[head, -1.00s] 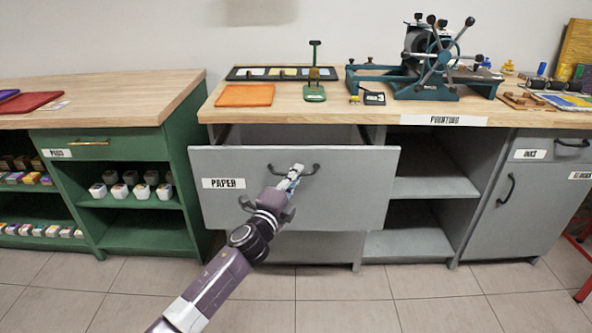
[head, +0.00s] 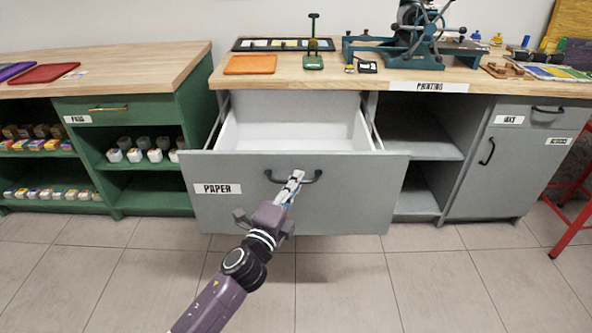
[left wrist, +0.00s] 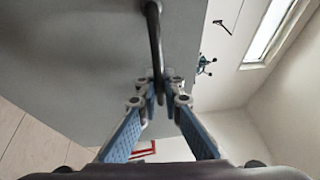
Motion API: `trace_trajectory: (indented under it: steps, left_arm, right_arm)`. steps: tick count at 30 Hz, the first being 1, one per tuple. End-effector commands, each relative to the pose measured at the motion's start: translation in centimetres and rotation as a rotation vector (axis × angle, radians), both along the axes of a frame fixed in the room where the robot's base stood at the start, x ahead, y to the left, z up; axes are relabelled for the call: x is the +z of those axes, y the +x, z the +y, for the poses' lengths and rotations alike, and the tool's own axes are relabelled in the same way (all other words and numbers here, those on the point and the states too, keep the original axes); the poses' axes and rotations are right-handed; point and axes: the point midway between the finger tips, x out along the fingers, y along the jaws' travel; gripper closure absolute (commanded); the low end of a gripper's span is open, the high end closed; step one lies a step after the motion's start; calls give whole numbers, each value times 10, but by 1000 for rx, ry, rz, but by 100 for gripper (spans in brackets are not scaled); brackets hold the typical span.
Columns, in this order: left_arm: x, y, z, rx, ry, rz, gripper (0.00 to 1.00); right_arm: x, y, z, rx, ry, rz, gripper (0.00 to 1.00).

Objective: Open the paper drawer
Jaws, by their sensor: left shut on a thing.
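The paper drawer (head: 240,215) is a wide grey front with a white PAPER label (head: 217,189) and a dark curved handle (head: 315,177). It stands well out from the grey cabinet, and its white inside (head: 290,130) shows and looks empty. My left gripper (head: 294,180) is shut on the handle near its middle. In the left wrist view the handle (left wrist: 154,45) runs between the fingertips of my left gripper (left wrist: 159,92). My right gripper is not in view.
The wooden worktop (head: 420,78) above holds an orange mat (head: 250,64) and a teal press (head: 420,45). Green shelving (head: 150,202) stands at the left. A red stool frame (head: 572,205) is at the right. The tiled floor (head: 430,285) in front is clear.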

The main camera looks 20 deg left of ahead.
Motion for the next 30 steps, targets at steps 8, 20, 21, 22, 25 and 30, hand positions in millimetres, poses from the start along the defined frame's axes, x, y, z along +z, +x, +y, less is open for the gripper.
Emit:
trace_trajectory:
  steps: [8,20,21,22,25,30]
  left_arm:
    - [0,-15,-3,3,1,1,100]
    - [-1,-15,-3,2,2,1,90]
    - [-1,-15,-3,2,2,1,86]
    - [-1,-15,-4,2,2,1,82]
    - [0,-15,-4,1,1,0,75]
    - [0,-15,-4,1,0,0,75]
  right_arm:
    - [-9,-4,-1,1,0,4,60]
    - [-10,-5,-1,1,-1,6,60]
    - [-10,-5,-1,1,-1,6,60]
    - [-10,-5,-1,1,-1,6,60]
    - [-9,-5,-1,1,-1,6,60]
    - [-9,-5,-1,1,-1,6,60]
